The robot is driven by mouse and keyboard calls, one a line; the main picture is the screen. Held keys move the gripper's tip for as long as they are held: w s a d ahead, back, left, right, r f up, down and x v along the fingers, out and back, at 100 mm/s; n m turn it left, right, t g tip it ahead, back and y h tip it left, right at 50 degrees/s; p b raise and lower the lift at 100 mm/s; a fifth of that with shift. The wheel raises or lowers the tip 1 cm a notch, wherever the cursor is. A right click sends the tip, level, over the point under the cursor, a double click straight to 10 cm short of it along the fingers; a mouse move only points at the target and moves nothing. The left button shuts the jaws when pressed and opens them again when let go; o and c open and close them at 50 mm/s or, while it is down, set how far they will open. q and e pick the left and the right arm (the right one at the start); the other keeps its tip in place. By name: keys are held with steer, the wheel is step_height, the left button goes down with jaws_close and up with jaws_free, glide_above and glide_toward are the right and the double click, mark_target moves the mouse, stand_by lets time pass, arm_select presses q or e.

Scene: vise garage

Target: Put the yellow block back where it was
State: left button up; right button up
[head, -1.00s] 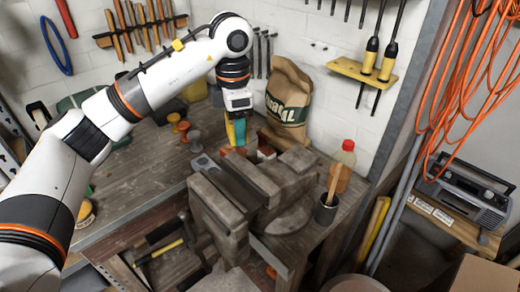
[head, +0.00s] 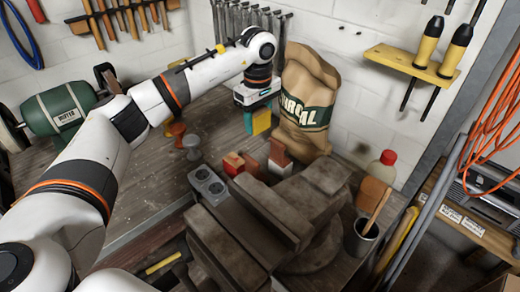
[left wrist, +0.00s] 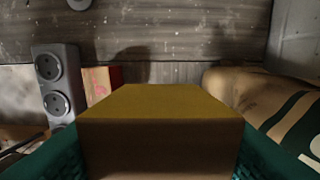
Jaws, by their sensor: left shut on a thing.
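The yellow block (head: 262,122) is between the green fingers of my left gripper (head: 256,124), just left of the paper sack in the head view. In the left wrist view the block (left wrist: 160,118) fills the lower middle, with a green finger on each side. The gripper is shut on it. It is behind the vise (head: 255,215) and the red-and-white blocks. I cannot tell whether the block touches the bench. My right gripper is not in view.
A red block (head: 233,164) and a reddish-brown block with a white base (head: 279,158) stand behind the vise, near a grey socket box (head: 207,182). The paper sack (head: 305,105) is close on the right.

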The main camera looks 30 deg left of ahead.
arm_select(q)
steer(key=p, duration=0.1)
glide_above(258, 159)
step_height(258, 159, down, 8)
steer(key=shift+r, duration=0.15)
step_height(258, 159, down, 4)
steer(key=shift+r+p, duration=0.1)
steer(key=shift+p, duration=0.3)
steer(key=shift+f, duration=0.25)
steer(key=o, duration=1)
steer(key=shift+c, duration=0.2)
